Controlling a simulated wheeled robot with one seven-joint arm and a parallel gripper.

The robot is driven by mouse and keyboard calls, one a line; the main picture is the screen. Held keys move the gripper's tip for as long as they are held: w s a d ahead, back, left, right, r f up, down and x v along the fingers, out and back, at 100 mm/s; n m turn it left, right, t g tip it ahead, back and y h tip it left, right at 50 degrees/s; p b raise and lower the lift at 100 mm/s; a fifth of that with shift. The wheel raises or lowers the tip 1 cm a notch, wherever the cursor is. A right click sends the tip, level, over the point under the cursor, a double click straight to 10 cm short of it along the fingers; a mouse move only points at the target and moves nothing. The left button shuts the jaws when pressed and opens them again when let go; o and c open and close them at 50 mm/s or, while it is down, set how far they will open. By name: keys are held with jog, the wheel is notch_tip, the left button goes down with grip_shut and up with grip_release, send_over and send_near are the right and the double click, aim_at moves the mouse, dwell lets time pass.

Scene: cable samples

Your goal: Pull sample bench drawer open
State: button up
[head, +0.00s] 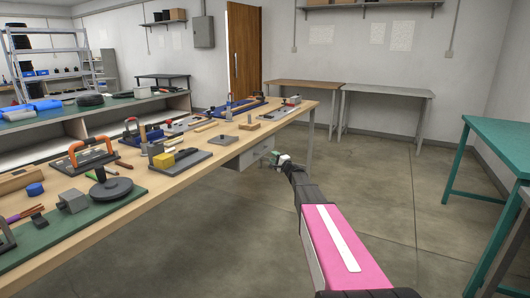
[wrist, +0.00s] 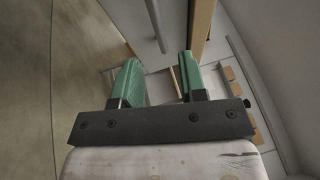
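The sample bench drawer (head: 248,155) is a light grey box under the wooden bench top, and it looks closed or nearly so. My gripper (head: 277,160) is just to the right of the drawer front, at the end of my outstretched arm. In the wrist view my gripper (wrist: 158,62) has its two green fingers spread apart with nothing visibly held between them. A thin grey bar, apparently the drawer handle (wrist: 156,25), lies ahead of the gap between the fingers against the grey drawer front (wrist: 175,22). I cannot tell whether anything touches it.
The wooden bench top (head: 230,160) carries several tools and samples, and its edge (wrist: 203,25) runs close beside one finger. A bench leg (head: 309,130) stands behind my gripper. A teal table (head: 500,135) is at right. The floor (head: 400,190) between is clear.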

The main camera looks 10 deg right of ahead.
aim_at(265, 150)
jog(key=x, duration=0.8)
jog(key=shift+w+a, duration=0.1)
jog(key=shift+w, duration=0.2)
jog(key=shift+s, duration=0.1)
grip_shut()
